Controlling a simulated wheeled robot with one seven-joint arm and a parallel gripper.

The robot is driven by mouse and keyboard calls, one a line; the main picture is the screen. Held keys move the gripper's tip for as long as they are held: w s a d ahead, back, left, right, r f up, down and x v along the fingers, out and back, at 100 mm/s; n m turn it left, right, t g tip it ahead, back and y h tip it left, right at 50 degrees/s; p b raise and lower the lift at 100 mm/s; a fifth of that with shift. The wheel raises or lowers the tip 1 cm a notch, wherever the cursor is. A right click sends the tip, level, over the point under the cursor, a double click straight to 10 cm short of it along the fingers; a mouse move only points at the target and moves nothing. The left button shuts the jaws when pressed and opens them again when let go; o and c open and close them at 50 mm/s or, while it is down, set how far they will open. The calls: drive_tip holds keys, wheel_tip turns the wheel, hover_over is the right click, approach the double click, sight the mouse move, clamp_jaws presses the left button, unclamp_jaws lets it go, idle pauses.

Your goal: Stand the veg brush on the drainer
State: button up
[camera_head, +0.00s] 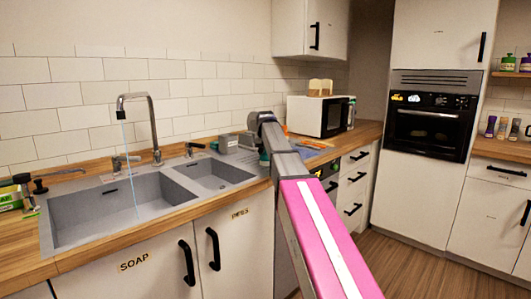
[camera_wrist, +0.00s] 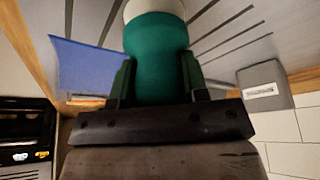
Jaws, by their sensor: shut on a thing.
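The veg brush (camera_wrist: 158,52), teal green with a pale end, is between my gripper's fingers (camera_wrist: 158,80) in the wrist view. The fingers are shut on its green body from both sides. A small green part of it (camera_head: 264,159) shows under my gripper in the head view. The drainer (camera_wrist: 228,42) is the grey grooved surface behind the brush in the wrist view. My arm hides much of the drainer in the head view. I cannot tell whether the brush touches the drainer.
A blue sheet (camera_wrist: 88,66) lies on one side of the brush and a labelled grey box (camera_wrist: 263,84) on the other. The sink bowls (camera_head: 120,207) and running tap (camera_head: 153,125) are to the left. A white microwave (camera_head: 318,116) stands to the right.

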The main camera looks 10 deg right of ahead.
drive_tip(key=shift+f, duration=0.15)
drive_tip(key=o, duration=0.8)
drive_tip(key=v, duration=1.2)
